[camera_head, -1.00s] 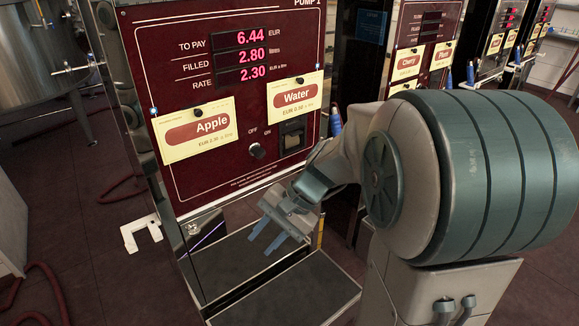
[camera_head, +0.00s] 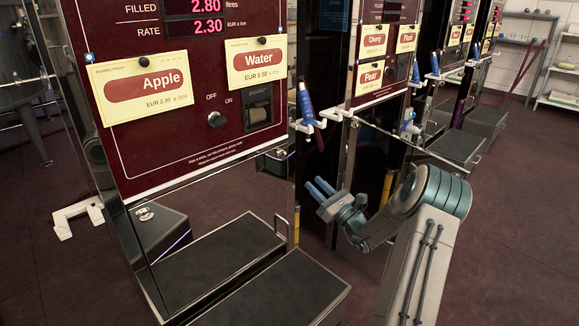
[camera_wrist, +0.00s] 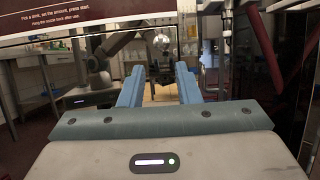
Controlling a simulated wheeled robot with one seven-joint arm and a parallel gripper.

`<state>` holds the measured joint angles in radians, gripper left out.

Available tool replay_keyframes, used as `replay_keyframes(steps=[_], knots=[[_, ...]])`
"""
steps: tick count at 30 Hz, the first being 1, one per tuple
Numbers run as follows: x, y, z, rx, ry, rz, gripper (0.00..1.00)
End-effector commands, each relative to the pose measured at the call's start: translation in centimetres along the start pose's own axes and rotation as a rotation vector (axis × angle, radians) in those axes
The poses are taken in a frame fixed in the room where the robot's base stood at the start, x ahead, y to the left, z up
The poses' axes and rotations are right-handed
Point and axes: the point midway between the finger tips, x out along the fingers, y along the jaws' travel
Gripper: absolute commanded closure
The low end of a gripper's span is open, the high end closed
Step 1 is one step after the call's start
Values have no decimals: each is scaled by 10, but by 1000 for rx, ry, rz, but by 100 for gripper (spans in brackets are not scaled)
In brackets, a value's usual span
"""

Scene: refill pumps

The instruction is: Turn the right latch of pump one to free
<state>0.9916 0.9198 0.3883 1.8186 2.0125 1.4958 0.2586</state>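Pump one's dark red panel (camera_head: 200,125) fills the left of the head view, above a mirror-like lower front (camera_head: 225,205). A small metal fitting (camera_head: 277,153) sits at the upper right of that front and looks like the right latch; its turn is too small to read. A similar round fitting (camera_head: 147,213) is at the left. My gripper (camera_head: 319,187) is below and right of the right fitting, apart from it. In the wrist view my gripper (camera_wrist: 158,75) is open and empty.
A blue-handled nozzle (camera_head: 307,105) hangs at pump one's right side. A dark step or tray (camera_head: 285,295) stands on the floor before the pump. More pumps (camera_head: 385,60) stand to the right. The floor at the right is clear.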

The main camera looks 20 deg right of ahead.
Motion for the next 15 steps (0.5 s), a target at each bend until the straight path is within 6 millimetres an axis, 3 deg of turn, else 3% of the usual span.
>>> replay_keyframes(steps=[5, 15], knots=[[19, -1, -1, 0, -6, -4, 70], [90, -1, -2, -1, -5, -3, 70]])
